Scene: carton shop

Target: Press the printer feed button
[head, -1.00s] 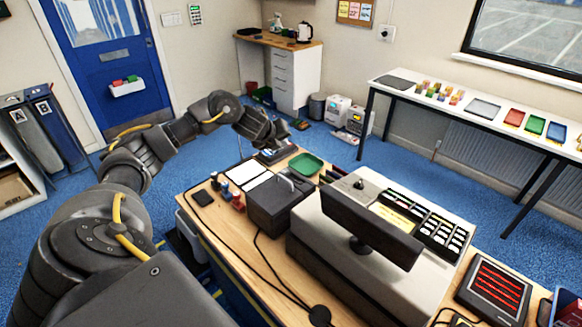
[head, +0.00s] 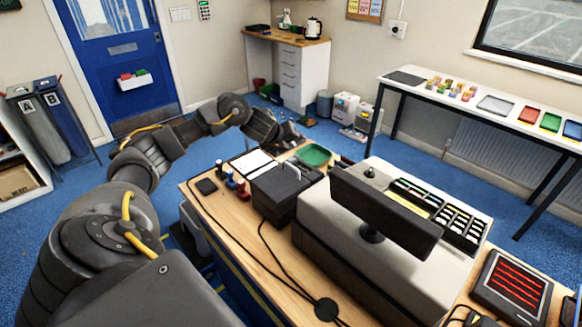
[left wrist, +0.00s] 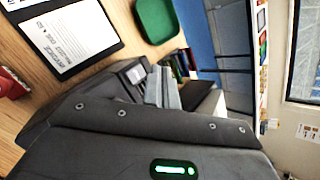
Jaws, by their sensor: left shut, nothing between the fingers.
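The printer is most likely the dark box (head: 283,194) on the desk, with a pale grey piece standing up from its top. My left gripper (head: 294,140) is beyond the printer in the head view, near the far end of the desk, and is shut with nothing held. In the left wrist view its dark housing with a green light fills the bottom. A dark device with a small panel (left wrist: 134,74) shows beyond the housing, partly hidden. My right gripper is not in view.
A white-sheeted clipboard (head: 254,163) and a green tray (head: 315,155) lie close to my left gripper. A monitor (head: 385,213) stands right of the printer. A cable runs along the desk front. Small red and blue items (head: 236,184) stand left of the printer.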

